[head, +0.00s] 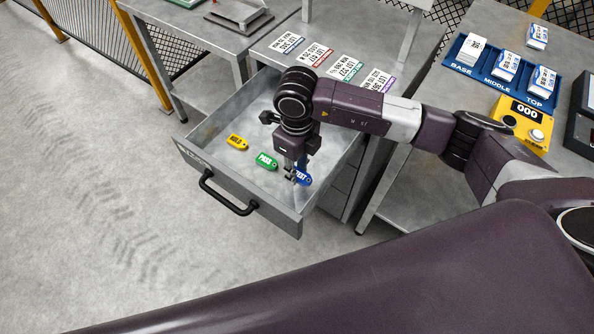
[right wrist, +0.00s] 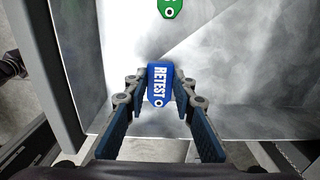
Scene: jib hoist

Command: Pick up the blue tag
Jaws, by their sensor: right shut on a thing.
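The blue tag (head: 303,177), lettered RETEST, is at the right front of an open metal drawer (head: 206,161). My right gripper (head: 294,177) reaches down into the drawer and is shut on the blue tag. In the right wrist view the blue tag (right wrist: 159,85) sits between the two fingertips (right wrist: 160,94), with its holed end toward the camera. I cannot tell whether the tag touches the drawer floor. My left gripper is not in view.
A green PASS tag (head: 266,161) and a yellow HOLD tag (head: 237,142) lie in the drawer to the left. The drawer has a black handle (head: 229,196). Lot cards (head: 347,69) lie on the bench above. A blue tray (head: 463,75) and yellow counter box (head: 522,121) stand right.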

